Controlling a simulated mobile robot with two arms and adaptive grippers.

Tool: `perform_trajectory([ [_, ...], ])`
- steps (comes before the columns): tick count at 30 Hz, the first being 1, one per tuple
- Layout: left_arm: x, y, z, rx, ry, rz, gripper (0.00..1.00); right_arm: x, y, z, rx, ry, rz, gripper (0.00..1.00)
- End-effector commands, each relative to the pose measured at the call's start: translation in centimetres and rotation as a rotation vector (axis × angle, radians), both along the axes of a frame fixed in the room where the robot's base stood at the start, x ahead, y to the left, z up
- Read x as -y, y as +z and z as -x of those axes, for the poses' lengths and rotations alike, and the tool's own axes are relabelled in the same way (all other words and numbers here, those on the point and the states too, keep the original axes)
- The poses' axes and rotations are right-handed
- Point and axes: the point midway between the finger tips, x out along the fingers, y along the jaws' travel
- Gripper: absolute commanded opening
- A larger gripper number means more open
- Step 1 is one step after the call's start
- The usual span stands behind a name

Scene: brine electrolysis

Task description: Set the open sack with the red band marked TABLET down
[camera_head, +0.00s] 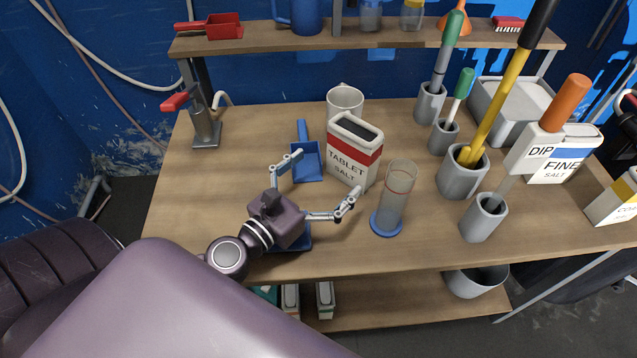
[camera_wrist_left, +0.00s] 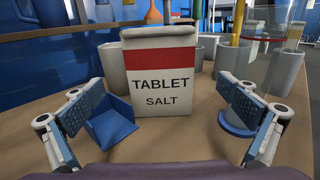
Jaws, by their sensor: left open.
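The open sack with the red band marked TABLET SALT (camera_head: 352,153) stands upright on the table (camera_head: 171,218), its dark open top showing in the head view. In the left wrist view the sack (camera_wrist_left: 161,82) stands straight ahead, its label facing me. My left gripper (camera_head: 318,183) is open, its fingers spread wide to either side in front of the sack. In the left wrist view the left gripper (camera_wrist_left: 168,122) shows a gap between each finger and the sack. My right gripper is not seen.
A blue scoop (camera_head: 307,162) lies left of the sack, and a clear cylinder with a blue base (camera_head: 386,224) stands close on its right. A white mug (camera_head: 345,100) is behind it.

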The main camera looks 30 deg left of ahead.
Motion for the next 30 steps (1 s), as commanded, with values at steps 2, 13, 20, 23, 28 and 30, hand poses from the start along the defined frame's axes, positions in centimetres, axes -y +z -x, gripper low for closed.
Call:
perform_trajectory([
  [2,-0.2,-0.4,1.1,-0.002,0.000,0.001,1.00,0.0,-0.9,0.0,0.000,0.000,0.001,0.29],
  [13,-0.5,0.1,2.8,0.001,-0.001,0.000,1.00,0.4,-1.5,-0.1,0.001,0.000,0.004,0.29],
  [20,-0.5,0.1,2.7,0.001,0.000,0.000,1.00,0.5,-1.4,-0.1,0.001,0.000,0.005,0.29],
  [23,-0.5,0.1,2.7,0.001,0.000,0.000,1.00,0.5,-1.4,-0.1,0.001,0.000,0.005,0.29],
  [28,-0.5,0.4,2.7,0.001,0.000,0.000,1.00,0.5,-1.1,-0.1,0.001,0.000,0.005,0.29],
  [30,-0.5,1.4,2.7,0.001,0.000,0.000,1.00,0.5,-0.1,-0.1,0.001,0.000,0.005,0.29],
])
